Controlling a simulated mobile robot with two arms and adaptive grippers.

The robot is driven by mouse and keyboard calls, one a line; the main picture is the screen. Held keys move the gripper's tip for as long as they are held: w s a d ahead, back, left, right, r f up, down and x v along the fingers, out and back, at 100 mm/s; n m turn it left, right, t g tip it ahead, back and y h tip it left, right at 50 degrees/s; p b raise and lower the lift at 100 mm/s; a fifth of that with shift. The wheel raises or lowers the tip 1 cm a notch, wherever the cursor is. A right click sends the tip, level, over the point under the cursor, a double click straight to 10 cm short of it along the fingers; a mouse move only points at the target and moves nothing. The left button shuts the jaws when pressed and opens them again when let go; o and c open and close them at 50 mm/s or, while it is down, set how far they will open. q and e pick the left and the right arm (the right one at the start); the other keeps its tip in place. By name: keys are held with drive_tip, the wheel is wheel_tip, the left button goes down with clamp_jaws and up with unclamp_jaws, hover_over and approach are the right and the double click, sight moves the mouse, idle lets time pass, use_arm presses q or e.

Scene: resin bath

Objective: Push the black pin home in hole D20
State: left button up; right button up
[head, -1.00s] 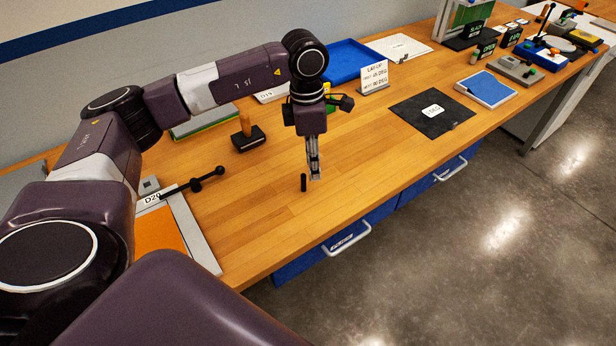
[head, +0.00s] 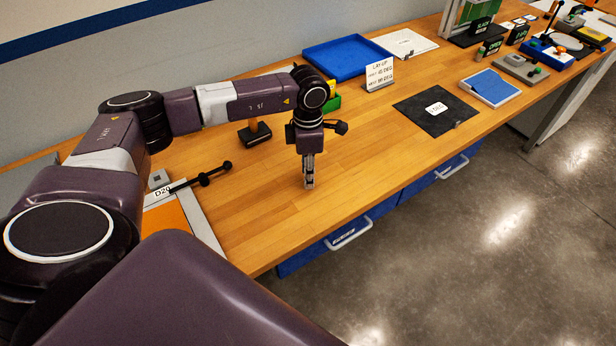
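My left gripper (head: 309,183) points straight down, with its fingertips low over the wooden bench near its front edge. It stands where the short upright black pin was, and the pin is now hidden or merged with the fingers. I cannot tell whether the fingers are closed on it. The D20 label (head: 163,191) sits at the upper corner of an orange panel (head: 167,218) with a pale border (head: 200,222), at the left. The hole itself cannot be made out, partly behind my arm. My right gripper is out of view.
A black bar with knobs (head: 205,178) lies beside the D20 label. A wooden-handled block (head: 254,133) stands behind the gripper. A black mat (head: 424,120), a lay-up sign (head: 380,74) and a blue tray (head: 347,48) lie to the right. Bare bench (head: 250,205) separates gripper and panel.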

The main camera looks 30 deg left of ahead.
use_arm(q)
clamp_jaws()
drive_tip(key=shift+r, duration=0.15)
